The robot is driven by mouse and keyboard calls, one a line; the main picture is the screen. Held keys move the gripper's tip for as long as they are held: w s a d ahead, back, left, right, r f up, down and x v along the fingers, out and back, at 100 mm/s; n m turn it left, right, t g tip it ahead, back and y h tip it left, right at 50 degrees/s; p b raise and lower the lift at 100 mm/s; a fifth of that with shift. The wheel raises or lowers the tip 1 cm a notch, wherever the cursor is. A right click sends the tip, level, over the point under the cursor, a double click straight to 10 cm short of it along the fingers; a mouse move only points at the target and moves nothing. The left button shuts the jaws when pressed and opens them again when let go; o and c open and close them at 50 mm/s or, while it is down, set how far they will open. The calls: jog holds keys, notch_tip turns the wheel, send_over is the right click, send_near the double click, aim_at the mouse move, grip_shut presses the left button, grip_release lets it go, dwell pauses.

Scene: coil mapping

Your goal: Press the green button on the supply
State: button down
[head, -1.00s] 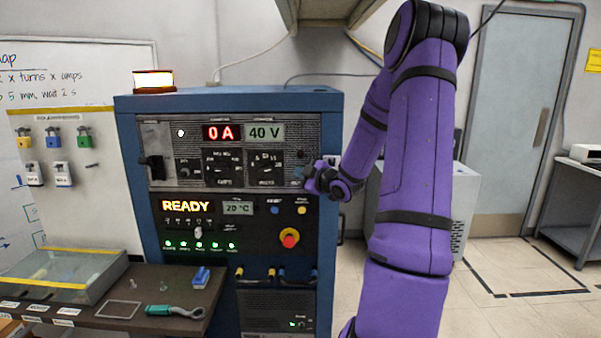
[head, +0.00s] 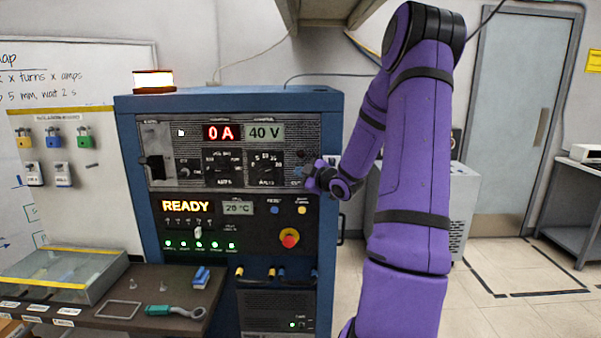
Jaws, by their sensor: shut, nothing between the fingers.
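The supply (head: 326,125) is a blue cabinet with dark front panels. Its displays read a red "0 A" (head: 220,132), "40 V" (head: 264,132), an amber "READY" (head: 186,206) and a small temperature value. My gripper (head: 308,180) is shut and empty at the right edge of the upper panel, close against the front. I cannot tell whether it touches. No green button shows clearly; the gripper and wrist cover part of the panel there. A row of small green lights (head: 199,245) glows at the lower left of the panel.
A red knob (head: 289,238), a blue button (head: 275,209) and a yellow button (head: 302,210) sit below my gripper. A dark shelf (head: 105,311) with a clear tray (head: 98,280) and a teal-handled tool (head: 174,310) stands at left. Open floor lies at right.

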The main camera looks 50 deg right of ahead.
jog(key=shift+w+d, duration=0.3)
dwell(0.6)
jog(key=shift+s+a, duration=0.55)
jog(key=shift+a, duration=0.05)
jog(key=shift+a, duration=0.1)
dwell(0.3)
jog(key=shift+s+a, duration=1.65)
jog(key=shift+a, duration=0.2)
